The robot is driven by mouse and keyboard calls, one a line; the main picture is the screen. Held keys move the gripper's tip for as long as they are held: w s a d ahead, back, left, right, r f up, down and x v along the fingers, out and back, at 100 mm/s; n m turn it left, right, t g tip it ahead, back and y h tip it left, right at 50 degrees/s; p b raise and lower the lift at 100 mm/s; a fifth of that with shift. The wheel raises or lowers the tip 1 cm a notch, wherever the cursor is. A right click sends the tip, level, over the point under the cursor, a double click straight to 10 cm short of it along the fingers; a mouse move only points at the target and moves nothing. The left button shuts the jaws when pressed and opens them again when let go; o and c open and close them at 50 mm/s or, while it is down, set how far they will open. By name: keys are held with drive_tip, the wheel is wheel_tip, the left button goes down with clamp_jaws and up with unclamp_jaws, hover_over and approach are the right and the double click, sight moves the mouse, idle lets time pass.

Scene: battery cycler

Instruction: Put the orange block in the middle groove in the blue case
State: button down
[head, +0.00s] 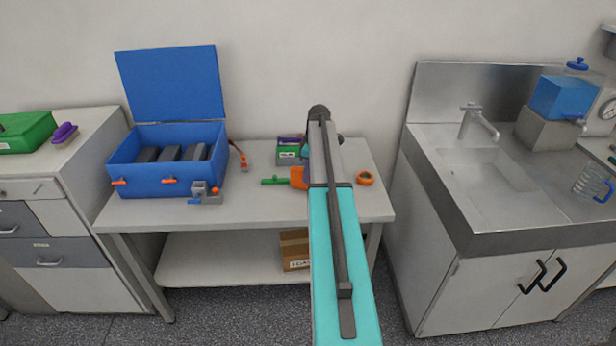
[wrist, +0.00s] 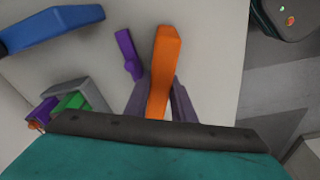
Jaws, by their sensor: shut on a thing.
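The blue case (head: 145,188) stands on the left of the table with its lid raised at the back. Several dark grey bars lie inside it, with gaps between them. My gripper (wrist: 160,98) is shut on the orange block (wrist: 165,50), whose long body points up between the two dark fingers in the wrist view. In the head view my arm hides most of the gripper. An orange piece (head: 299,178), apparently the same block, shows just left of my arm, over the table and to the right of the case. The case's groove floors are too small to make out.
A green item (head: 274,181) and a grey box (head: 288,155) with small things are near my gripper. An orange ring (head: 365,178) lies right of my arm.

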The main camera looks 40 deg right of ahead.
drive_tip(key=shift+r+b, duration=0.6)
drive_tip(key=shift+r, duration=0.75)
drive_tip(key=shift+s+a+r, duration=0.1)
drive_tip(key=shift+r, duration=0.2)
drive_tip(key=s+a+r+b, duration=0.1)
drive_tip(key=s+a+b, duration=0.2)
drive_tip(key=s+a, duration=0.6)
drive_tip(key=s, duration=0.3)
drive_tip(key=shift+s+a+r+b, duration=0.25)
drive_tip(key=shift+a+b, duration=0.05)
drive_tip(key=shift+b, duration=0.1)
drive_tip(key=w+a+m, duration=0.1)
drive_tip(key=w+a, duration=0.2)
drive_tip(key=a, duration=1)
drive_tip(key=w+a+m, duration=0.2)
drive_tip(key=w+a, duration=0.1)
drive_tip(key=a, duration=1.1)
drive_tip(key=w+a+m, duration=0.2)
drive_tip(key=w+a, duration=0.2)
drive_tip(key=a, duration=1)
drive_tip(key=shift+h, duration=0.4)
